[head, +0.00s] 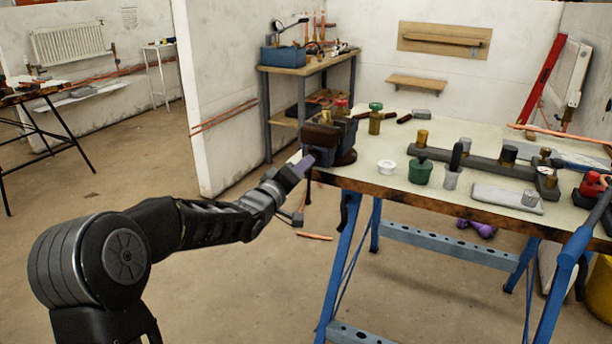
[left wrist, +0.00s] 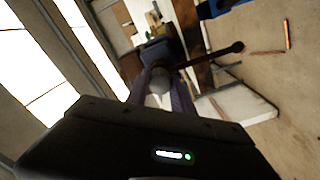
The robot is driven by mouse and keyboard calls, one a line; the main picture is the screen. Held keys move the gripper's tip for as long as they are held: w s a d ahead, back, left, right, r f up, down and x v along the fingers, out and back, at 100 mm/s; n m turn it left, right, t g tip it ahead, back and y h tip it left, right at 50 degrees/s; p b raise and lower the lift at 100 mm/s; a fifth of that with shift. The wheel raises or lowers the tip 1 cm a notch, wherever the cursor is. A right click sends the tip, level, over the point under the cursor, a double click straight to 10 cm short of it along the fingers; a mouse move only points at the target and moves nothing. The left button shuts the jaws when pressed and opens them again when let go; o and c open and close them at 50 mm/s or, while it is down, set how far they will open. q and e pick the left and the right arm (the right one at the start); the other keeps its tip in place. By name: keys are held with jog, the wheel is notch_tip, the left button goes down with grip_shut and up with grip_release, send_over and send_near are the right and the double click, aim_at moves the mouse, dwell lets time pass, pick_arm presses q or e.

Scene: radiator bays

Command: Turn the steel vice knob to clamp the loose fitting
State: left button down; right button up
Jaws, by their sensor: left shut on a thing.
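The bench vice (head: 322,136), dark blue and brown, sits on the left corner of the workbench. A brass fitting with a red top (head: 341,106) shows at its jaws; I cannot tell how firmly it sits. My left gripper (head: 304,164) reaches the front of the vice. In the left wrist view, its fingers (left wrist: 161,88) are shut around the rounded grey steel knob (left wrist: 159,80), one on each side. A dark bar with a ball end (left wrist: 215,55) sticks out to the right beside the knob. In the head view the fingers and arm hide the knob. My right gripper is out of view.
The workbench (head: 400,173) has blue legs. It carries a white tub (head: 386,167), a green-topped pot (head: 421,172), a green-capped brass fitting (head: 376,120) and a long grey manifold (head: 470,160). Shelving (head: 303,72) stands behind the vice. The floor left of the bench is mostly clear.

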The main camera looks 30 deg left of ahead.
pick_arm(q)
jog(key=m+b, duration=0.6)
jog(key=m, duration=0.1)
jog(key=m+b, duration=0.3)
jog(key=m, duration=0.1)
jog(key=shift+f, duration=0.3)
jog(key=c, duration=1.3)
grip_release()
jog(key=shift+r+p, duration=0.35)
jog(key=shift+p, duration=0.1)
jog(key=shift+s, duration=0.2)
jog(key=s, duration=0.6)
jog(key=shift+s, duration=0.35)
jog(key=shift+m, duration=0.3)
